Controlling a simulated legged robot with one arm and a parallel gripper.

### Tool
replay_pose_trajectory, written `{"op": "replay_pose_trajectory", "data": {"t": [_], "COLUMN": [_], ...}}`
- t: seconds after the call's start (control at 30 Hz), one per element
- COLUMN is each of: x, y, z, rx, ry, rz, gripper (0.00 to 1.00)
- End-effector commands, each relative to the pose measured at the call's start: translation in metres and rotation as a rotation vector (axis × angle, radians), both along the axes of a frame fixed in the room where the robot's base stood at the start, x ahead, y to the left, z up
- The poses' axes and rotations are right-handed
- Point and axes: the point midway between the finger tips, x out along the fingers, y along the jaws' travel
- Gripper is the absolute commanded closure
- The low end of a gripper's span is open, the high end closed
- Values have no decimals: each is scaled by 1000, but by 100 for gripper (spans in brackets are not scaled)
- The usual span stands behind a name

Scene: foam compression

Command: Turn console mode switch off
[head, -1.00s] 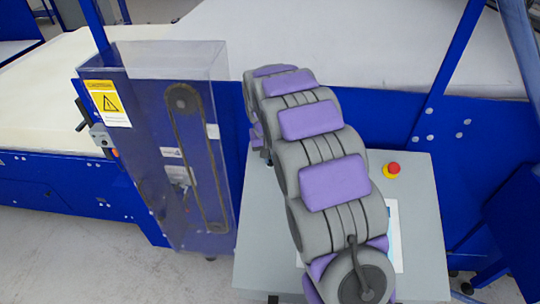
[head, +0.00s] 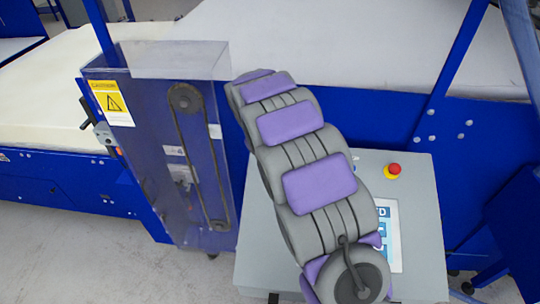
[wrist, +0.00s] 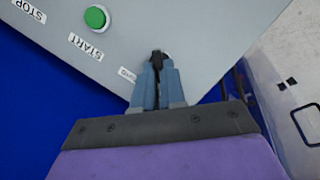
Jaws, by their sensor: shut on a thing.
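The grey console (head: 420,210) stands at the lower right in the head view, partly hidden behind my arm. In the wrist view, its grey face (wrist: 190,30) carries a green START button (wrist: 96,17) and a STOP label. My gripper (wrist: 157,62) is at the console face, beside a partly covered label. Its blue-grey fingers are shut on a small dark switch knob (wrist: 156,55). Most of the knob is hidden between the fingers. My gripper is hidden behind the arm in the head view.
A red emergency button (head: 394,169) and a lit screen (head: 388,235) are on the console top. A blue machine with a clear belt guard (head: 185,150) stands at the left. A cream foam block (head: 50,95) lies on the bed behind it.

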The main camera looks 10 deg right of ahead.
Motion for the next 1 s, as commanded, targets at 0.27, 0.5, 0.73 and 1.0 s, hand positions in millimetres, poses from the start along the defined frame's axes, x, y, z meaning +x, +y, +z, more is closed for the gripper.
{"op": "replay_pose_trajectory", "data": {"t": [0.27, 0.5, 0.73, 1.0], "x": [-1, 0, -1, -1], "y": [2, 1, 0, -3], "z": [-4, -4, -3, -2], "rx": [2, 2, 2, 3], "ry": [5, 4, 3, 2], "rz": [4, 3, 3, 2], "gripper": [100, 76, 64, 64]}}
